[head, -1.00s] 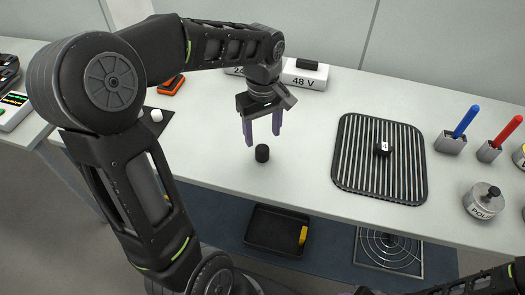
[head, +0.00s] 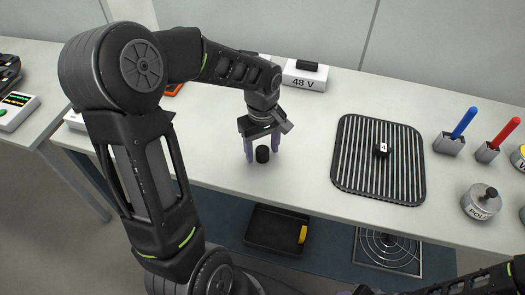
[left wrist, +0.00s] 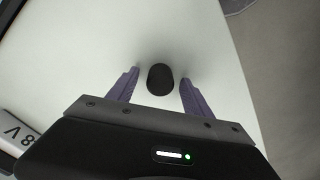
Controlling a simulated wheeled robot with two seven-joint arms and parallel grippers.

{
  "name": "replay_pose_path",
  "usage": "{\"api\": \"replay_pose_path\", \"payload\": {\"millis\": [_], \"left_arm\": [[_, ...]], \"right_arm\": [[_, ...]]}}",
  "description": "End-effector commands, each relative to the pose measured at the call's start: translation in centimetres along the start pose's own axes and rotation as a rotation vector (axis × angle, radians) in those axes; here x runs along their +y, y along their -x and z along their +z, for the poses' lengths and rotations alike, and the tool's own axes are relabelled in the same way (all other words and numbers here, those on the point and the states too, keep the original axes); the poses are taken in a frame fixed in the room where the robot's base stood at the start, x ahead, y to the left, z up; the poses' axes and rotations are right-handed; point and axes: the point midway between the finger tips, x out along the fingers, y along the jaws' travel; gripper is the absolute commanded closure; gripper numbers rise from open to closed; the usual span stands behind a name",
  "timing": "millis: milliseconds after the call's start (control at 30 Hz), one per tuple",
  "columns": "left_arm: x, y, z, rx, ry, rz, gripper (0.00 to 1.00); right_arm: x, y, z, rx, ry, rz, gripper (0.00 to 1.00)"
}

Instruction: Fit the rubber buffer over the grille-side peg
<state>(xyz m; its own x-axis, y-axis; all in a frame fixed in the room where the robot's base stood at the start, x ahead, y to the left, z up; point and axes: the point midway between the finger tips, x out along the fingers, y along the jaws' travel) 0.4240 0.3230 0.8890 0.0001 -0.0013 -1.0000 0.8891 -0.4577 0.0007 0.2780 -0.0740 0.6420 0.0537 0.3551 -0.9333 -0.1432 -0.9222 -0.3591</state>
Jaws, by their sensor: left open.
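A short black cylinder, which looks like the rubber buffer (head: 262,154), stands upright on the light worktop near its front edge. It also shows in the left wrist view (left wrist: 160,79). My left gripper (head: 263,158) points down over it, with its purple fingers open. In the left wrist view the fingertips (left wrist: 159,80) are on either side of the buffer, with a visible gap on both sides. I cannot make out a peg for certain. My right gripper is not in view.
A white 48 V block (head: 304,80) with a black piece on top stands behind my left gripper. Blue (head: 464,122) and red (head: 505,130) handled tools and a round metal pot (head: 482,203) are at the right. A black tray (head: 270,240) lies below the front edge.

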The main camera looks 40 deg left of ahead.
Motion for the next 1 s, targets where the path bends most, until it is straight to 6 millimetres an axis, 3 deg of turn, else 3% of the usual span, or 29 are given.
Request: {"api": "replay_pose_path", "payload": {"millis": [500, 1000], "left_arm": [[0.0, 0.05, -0.01, 0.0, 0.0, 0.0, 0.42], [0.0, 0.06, -0.01, 0.0, 0.0, 0.0, 0.83]], "right_arm": [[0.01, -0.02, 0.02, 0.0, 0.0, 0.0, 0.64], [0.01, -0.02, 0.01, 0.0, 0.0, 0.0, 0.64]]}}
